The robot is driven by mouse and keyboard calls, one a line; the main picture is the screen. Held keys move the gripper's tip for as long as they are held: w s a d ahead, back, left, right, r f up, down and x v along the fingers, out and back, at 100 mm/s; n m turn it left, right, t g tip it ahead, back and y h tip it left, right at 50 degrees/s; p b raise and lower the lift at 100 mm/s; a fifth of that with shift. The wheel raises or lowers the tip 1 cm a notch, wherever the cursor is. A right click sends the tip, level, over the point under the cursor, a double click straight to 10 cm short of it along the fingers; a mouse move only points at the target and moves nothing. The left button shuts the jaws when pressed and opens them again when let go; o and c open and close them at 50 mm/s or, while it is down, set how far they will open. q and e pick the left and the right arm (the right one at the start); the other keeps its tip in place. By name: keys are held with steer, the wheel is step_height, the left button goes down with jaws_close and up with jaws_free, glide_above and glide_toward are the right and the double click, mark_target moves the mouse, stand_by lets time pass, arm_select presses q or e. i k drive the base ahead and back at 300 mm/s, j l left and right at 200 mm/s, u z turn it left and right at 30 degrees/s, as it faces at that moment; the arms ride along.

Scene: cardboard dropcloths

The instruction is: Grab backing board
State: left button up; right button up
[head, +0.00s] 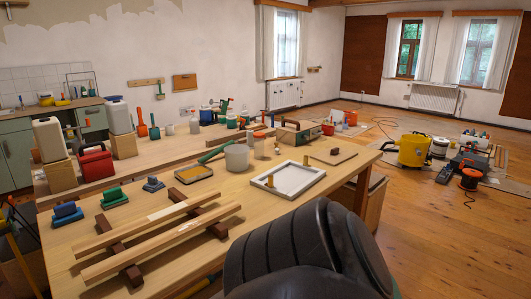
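A thin, flat brown board (333,157) lies on the right part of the wooden workbench in the head view, with a small dark item on top; it looks like the backing board. Just left of it and nearer to me lies a white rectangular frame (318,178) with a pale grey inside and small yellowish blocks on its edges. Neither of my grippers shows. A black, ribbed part of my own body fills the bottom centre and hides the bench's near right area.
On the workbench (240,210), two long wooden strips (160,238) rest on dark supports at the near left. A yellow vacuum (413,150) stands on the floor at right.

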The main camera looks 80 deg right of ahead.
mark_target(334, 155)
steer(key=z, duration=3.2)
steer(key=i+l+z, duration=0.1)
steer(key=z, duration=0.75)
steer(key=i, duration=4.2)
steer(key=i+u, duration=0.15)
steer(key=u, duration=0.2)
steer(key=i+l+u, duration=0.1)
steer(key=u, duration=0.3)
steer(key=i+l+u, duration=0.1)
steer(key=u, duration=0.25)
steer(key=i, duration=0.05)
